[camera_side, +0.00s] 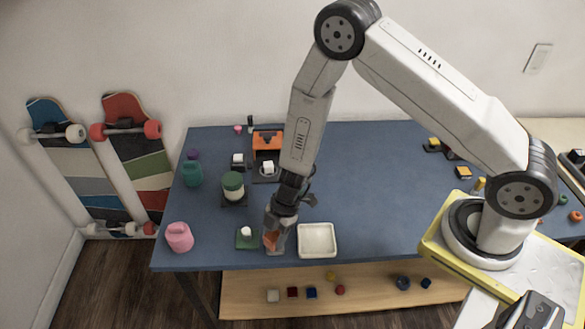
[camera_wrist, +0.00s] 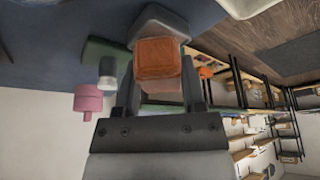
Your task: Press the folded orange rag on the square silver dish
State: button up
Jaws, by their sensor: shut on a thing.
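My gripper (camera_side: 276,228) points down near the front edge of the blue table and is shut on the folded orange rag (camera_side: 270,238). In the wrist view the rag (camera_wrist: 158,58) is a square orange block between the two fingers (camera_wrist: 158,80). The square silver dish (camera_wrist: 160,22) shows as a grey rim right behind the rag. In the side view the dish (camera_side: 275,250) is mostly hidden under the gripper. The rag overlaps the dish, but whether it touches the dish I cannot tell.
A white square tray (camera_side: 317,241) stands close on the right. A green pad (camera_side: 246,243) with a small white piece is close on the left, and a pink container (camera_side: 179,237) farther left. A green-white jar (camera_side: 233,186) stands behind.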

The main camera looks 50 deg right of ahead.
aim_at(274, 235)
jog(key=shift+f, duration=0.45)
dwell(1.5)
jog(key=shift+r, duration=0.15)
jog(key=shift+r, duration=3.45)
jog(key=w+d+r+m+t+h, duration=0.1)
jog(key=d+r+m+t+h, duration=0.1)
jog(key=d+r+m, duration=0.5)
jog(key=w+d+r+m+t+h, duration=0.1)
jog(key=d+r+m+t+h, duration=0.1)
jog(key=d+r+m, duration=0.4)
jog(key=shift+w+d+r+m, duration=0.15)
jog(key=shift+d+r+m, duration=0.2)
jog(key=shift+d+m, duration=2.5)
